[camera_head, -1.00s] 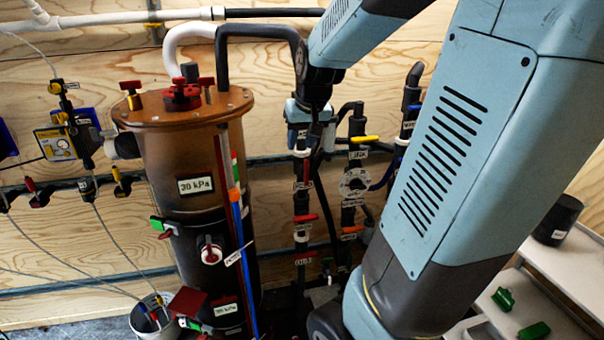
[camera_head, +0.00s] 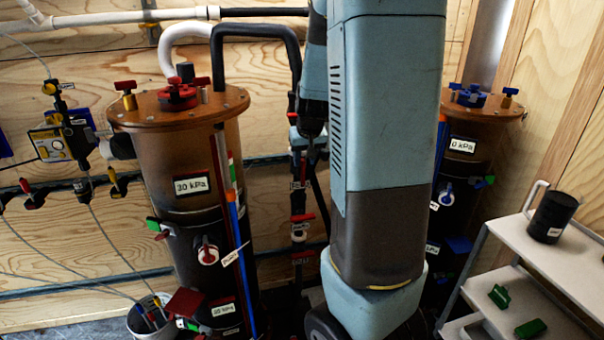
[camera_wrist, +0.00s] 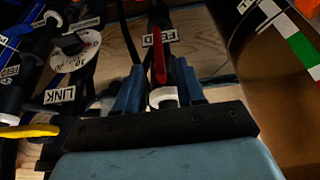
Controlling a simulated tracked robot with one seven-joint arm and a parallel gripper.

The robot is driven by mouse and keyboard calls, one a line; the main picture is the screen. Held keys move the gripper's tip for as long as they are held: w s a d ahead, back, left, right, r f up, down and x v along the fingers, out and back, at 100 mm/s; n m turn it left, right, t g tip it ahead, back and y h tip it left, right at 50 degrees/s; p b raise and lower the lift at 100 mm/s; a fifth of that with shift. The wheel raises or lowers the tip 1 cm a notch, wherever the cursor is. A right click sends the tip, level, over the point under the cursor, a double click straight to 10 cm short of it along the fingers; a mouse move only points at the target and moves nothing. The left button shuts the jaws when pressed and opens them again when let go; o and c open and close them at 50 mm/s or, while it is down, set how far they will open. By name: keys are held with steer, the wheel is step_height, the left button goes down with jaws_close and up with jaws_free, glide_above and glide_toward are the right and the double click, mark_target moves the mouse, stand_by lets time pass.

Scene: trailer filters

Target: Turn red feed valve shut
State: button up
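The red feed valve handle (camera_wrist: 159,62) shows in the wrist view, its long side running along the pipe, with a FEED label (camera_wrist: 160,38) beside it. My gripper (camera_wrist: 158,82) is open. Its two blue fingers stand either side of the handle's line with gaps; I cannot tell how deep the handle sits between them. In the head view my arm hides most of the gripper and the valve; only the dark pipe (camera_head: 299,205) below, with another red handle (camera_head: 302,218), is clear.
A brown tank (camera_head: 180,150) reading 30 kPa stands left of the pipe. A second tank (camera_head: 470,130) reading 0 kPa stands at the right. The wrist view shows a yellow handle (camera_wrist: 30,131) and a round dial (camera_wrist: 75,45) nearby. A shelf cart (camera_head: 540,255) is at the right.

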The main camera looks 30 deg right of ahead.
mark_target(302, 172)
steer(key=shift+x, duration=3.55)
steer(key=shift+c, duration=0.4)
